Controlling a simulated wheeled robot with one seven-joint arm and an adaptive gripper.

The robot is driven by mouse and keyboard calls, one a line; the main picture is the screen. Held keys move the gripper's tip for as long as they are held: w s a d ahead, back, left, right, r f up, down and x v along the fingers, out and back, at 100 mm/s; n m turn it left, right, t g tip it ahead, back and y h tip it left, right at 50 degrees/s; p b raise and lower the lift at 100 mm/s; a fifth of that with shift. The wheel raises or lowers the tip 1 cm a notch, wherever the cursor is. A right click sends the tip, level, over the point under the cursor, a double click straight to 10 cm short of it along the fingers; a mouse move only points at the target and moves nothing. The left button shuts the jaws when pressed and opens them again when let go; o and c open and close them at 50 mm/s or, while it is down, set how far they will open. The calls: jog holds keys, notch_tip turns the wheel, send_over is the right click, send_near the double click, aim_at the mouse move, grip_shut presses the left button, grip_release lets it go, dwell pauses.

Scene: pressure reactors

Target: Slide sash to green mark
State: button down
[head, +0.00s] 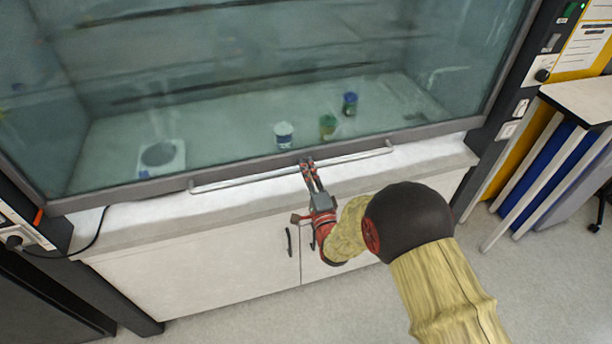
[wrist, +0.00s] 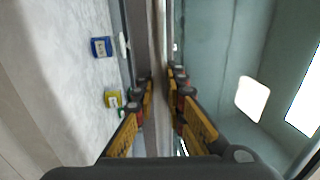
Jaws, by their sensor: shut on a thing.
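The sash is a wide glass pane (head: 250,80) with a grey frame along its bottom edge, low over the white worktop. A long pale handle bar (head: 240,178) runs along that edge. My gripper (head: 307,164) is shut on the handle bar near its middle, with the arm reaching in from the lower right. In the wrist view my gripper (wrist: 160,78) has its fingers on both sides of the upright-looking bar (wrist: 155,30), with glass to the right.
Behind the glass stand a white cup (head: 283,134), a green one (head: 327,126), a blue one (head: 349,104) and a white device (head: 160,158). White cabinet doors (head: 200,258) are below. A side table (head: 585,97) stands right. Floor is clear at the front.

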jog(key=p, duration=0.5)
send_near(300, 60)
jog(key=x, duration=0.4)
jog(key=shift+w+a, duration=0.1)
jog(key=shift+r, duration=0.15)
jog(key=c, duration=2.3)
grip_release()
jog(key=o, duration=0.4)
jog(key=v, duration=1.2)
jog(key=shift+f, duration=0.25)
